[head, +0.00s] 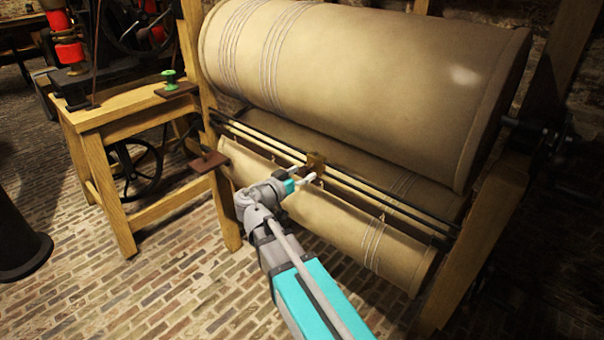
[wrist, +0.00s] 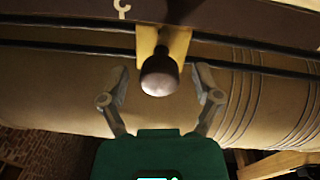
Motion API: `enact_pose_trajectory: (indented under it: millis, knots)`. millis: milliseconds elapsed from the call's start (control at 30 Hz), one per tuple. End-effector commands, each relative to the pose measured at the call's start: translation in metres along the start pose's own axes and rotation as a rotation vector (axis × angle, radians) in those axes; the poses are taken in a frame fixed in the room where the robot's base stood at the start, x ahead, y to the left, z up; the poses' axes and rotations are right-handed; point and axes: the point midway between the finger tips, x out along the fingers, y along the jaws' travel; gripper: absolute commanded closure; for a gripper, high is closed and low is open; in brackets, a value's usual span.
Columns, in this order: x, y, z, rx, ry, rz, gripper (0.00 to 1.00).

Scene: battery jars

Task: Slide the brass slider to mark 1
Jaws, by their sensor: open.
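The brass slider (head: 315,162) sits on a pair of dark rails (head: 375,198) in front of the cloth rollers in the head view. In the wrist view its brass body (wrist: 163,41) straddles the rails, with a dark round knob (wrist: 160,74) facing me. My gripper (head: 306,181) is at the slider. In the wrist view my gripper (wrist: 160,90) is open, one finger on each side of the knob, with gaps visible on both sides. A pale mark (wrist: 122,9) on the dark board lies just left of the slider; its full shape is cut off by the frame edge.
A large cloth roller (head: 360,75) hangs above the rails and a smaller one (head: 340,225) lies below. Wooden posts (head: 480,235) stand at either end. A wooden bench (head: 135,125) with a green knob (head: 169,77) stands at left. The brick floor in front is clear.

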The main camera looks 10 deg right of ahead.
Motion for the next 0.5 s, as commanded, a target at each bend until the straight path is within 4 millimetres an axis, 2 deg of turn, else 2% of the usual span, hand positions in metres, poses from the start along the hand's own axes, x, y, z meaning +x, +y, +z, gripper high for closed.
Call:
enact_pose_trajectory:
  millis: [133,500]
  knots:
    - [0.0001,0.0001,0.0,0.0,0.0,0.0,0.18]
    - [0.0002,0.0003,0.0,0.0,0.0,0.001,0.87]
